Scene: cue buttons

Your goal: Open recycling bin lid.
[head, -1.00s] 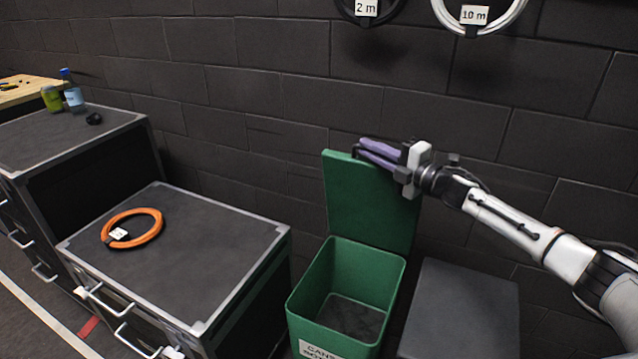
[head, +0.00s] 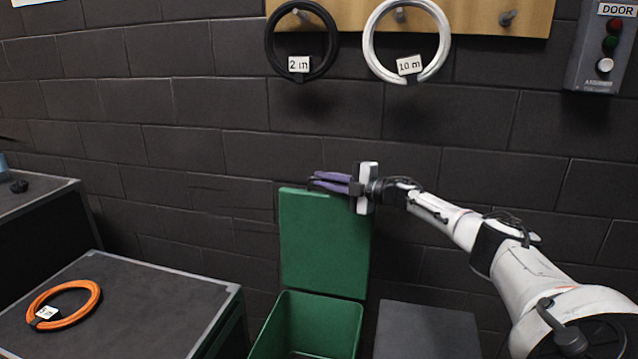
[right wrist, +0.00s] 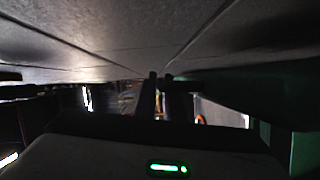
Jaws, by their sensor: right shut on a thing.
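The green recycling bin (head: 300,325) stands against the dark wall, and the head view cuts off its lower part. Its lid (head: 325,245) is upright, leaning back near the wall, and the bin mouth is open. My right gripper (head: 315,182) is at the lid's top edge, its purple fingers pointing left along it, shut on the lid. In the right wrist view, the fingers (right wrist: 160,82) are dark and close together, with green of the lid (right wrist: 285,85) at the right. My left gripper is not in view.
A dark grey box (head: 425,332) stands right of the bin. A black case (head: 125,300) with an orange cable coil (head: 65,303) is at the left. A black coil (head: 302,40), a white coil (head: 407,40) and a door button panel (head: 605,45) are on the wall.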

